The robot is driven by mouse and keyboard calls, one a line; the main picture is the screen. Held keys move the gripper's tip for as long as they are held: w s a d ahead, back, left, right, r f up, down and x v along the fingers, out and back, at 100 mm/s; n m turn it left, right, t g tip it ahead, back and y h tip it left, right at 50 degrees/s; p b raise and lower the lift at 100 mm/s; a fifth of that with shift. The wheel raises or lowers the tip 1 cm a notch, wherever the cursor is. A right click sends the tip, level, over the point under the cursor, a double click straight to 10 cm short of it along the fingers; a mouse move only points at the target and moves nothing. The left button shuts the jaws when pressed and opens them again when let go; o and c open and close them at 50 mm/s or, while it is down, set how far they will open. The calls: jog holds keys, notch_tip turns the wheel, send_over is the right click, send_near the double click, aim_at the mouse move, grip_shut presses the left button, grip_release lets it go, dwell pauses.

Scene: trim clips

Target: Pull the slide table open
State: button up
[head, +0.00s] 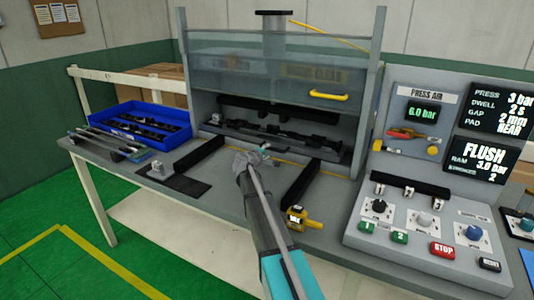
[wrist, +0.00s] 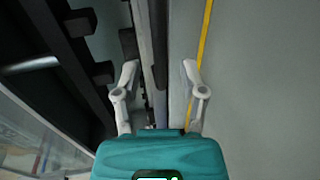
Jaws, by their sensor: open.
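The slide table (head: 220,133) is a grey plate bearing dark fixtures, inside the press under the raised clear guard. Two black rails (head: 300,185) run forward from it over the bench. My gripper (head: 252,155) is at the front of the slide table, near its middle. Whether either finger touches the strip cannot be told. My own arm hides part of the bench front.
The guard (head: 265,75) has a yellow handle (head: 328,96). A blue bin (head: 125,125) stands at the left, with long trim parts beside it. A yellow gauge (head: 297,217) lies right of my arm. The control panel (head: 420,230) fills the right. The bench between the rails is mostly clear.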

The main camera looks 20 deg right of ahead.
aim_at(271, 149)
jog(key=shift+b+x, duration=0.3)
jog(key=shift+x, duration=1.8)
grip_shut()
